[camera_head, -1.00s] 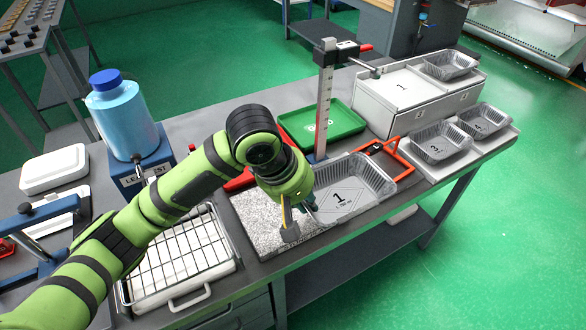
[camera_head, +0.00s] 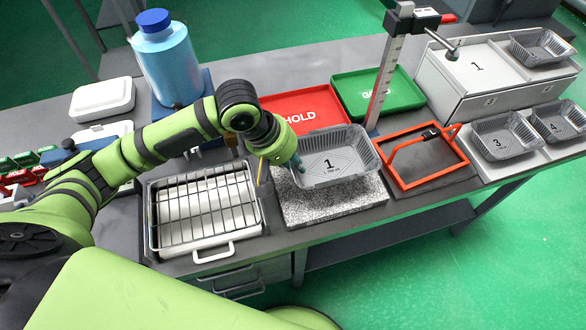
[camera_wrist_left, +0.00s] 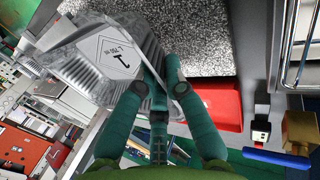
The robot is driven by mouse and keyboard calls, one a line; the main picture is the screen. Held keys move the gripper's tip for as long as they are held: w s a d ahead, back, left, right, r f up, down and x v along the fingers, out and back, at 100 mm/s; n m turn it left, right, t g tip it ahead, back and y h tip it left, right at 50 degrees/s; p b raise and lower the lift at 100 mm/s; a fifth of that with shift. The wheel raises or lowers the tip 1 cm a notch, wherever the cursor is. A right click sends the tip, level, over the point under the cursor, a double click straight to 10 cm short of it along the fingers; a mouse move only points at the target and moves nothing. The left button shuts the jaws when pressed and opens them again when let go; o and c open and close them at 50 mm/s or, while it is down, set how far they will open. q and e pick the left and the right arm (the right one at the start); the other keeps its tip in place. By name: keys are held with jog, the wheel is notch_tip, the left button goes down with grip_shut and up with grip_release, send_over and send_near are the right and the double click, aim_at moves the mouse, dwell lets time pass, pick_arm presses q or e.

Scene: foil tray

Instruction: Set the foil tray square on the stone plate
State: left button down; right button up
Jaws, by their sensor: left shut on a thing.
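The foil tray (camera_head: 335,172), silver with a label marked 1, is over the speckled grey stone plate (camera_head: 330,210). The plate's front part is bare, and the tray covers its back part. I cannot tell whether the tray's bottom touches the plate. My left gripper (camera_head: 297,164) is shut on the tray's left wall. In the left wrist view, the teal fingers (camera_wrist_left: 158,85) pinch the wall of the tray (camera_wrist_left: 85,55), and the stone plate (camera_wrist_left: 195,40) shows beside it. My right gripper is not in view.
A wire rack on a tray (camera_head: 205,215) stands left of the plate, and an orange frame (camera_head: 462,160) stands right. Behind are a red HOLD tray (camera_head: 275,105), a green tray (camera_head: 350,85) and a measuring post (camera_head: 385,75). More foil trays (camera_head: 500,135) sit far right.

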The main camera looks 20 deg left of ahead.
aim_at(293, 183)
pick_arm(q)
jog(key=shift+s+a+f, duration=0.1)
jog(key=shift+a+f, duration=0.1)
jog(key=shift+f+p, duration=0.35)
jog(key=shift+f, duration=1.55)
jog(key=shift+f, duration=0.1)
jog(key=c, duration=1.3)
grip_release()
jog(key=v, duration=1.2)
jog(key=shift+d+b, duration=0.1)
jog(key=shift+b, duration=0.2)
